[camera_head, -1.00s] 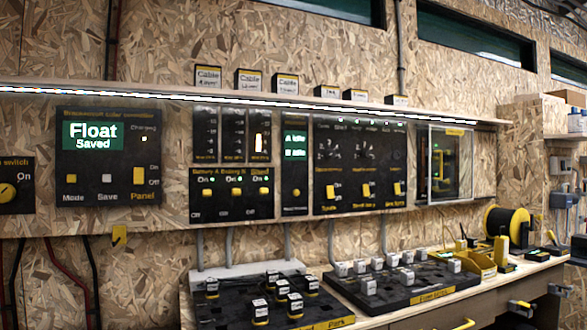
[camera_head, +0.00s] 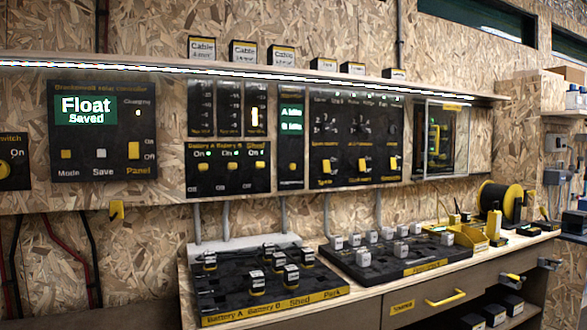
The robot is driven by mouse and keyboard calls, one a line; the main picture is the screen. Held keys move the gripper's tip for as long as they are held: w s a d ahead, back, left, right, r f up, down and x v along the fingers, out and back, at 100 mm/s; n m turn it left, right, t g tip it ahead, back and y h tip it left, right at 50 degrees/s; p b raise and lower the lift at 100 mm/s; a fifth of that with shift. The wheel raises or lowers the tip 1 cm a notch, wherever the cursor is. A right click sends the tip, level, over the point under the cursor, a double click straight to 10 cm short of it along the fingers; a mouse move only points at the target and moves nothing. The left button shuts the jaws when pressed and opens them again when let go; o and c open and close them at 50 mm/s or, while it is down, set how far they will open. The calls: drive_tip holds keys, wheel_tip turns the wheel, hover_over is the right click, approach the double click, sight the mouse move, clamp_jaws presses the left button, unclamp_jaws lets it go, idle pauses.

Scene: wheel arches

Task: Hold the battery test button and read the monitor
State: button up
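A narrow black panel (camera_head: 291,148) hangs on the wall, with a small green screen (camera_head: 291,118) and a yellow button (camera_head: 292,168) below it. The screen has two lines beginning with A and B; the words look like "A Idle" and "B Idle", though blurred. To its left is a panel with yellow switches (camera_head: 228,168), labelled Battery A, Battery B and Shed, each marked On and Off. A larger controller panel (camera_head: 103,140) at the far left has a green screen (camera_head: 86,110) reading "Float Saved". My gripper is not in view.
A workbench below holds a black tray (camera_head: 330,303) with several black blocks and another tray (camera_head: 425,267) with several grey ones. A yellow-and-black reel (camera_head: 505,202) stands at right. A lit shelf edge (camera_head: 200,70) runs above the panels. The wall front looks clear.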

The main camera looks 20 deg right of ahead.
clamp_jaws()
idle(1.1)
